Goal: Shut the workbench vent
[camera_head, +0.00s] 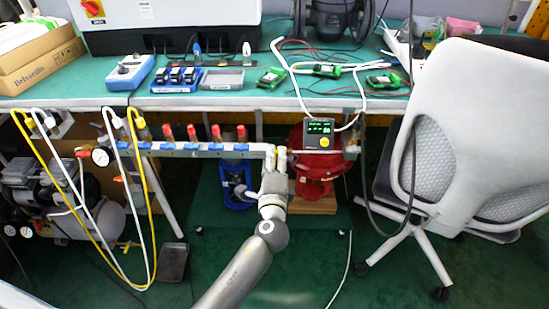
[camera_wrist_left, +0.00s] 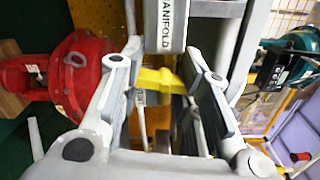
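The vent's yellow handle (camera_wrist_left: 160,80) sits below a grey block marked MANIFOLD (camera_wrist_left: 165,25) in the left wrist view. In the head view the yellow part (camera_head: 282,158) is at the right end of the manifold rail (camera_head: 215,147), under the workbench's front edge. My left gripper (camera_head: 275,161) is at this end of the rail. In the left wrist view my left gripper (camera_wrist_left: 160,60) is open, with its fingers apart on either side of the yellow handle. Whether a finger touches it cannot be told. My right gripper is not in view.
A red valve body (camera_head: 315,165) with a small display (camera_head: 319,133) stands just right of the gripper. Several red-handled valves line the rail to the left. A white chair (camera_head: 485,130) stands at the right. Green floor (camera_head: 320,250) is open in front.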

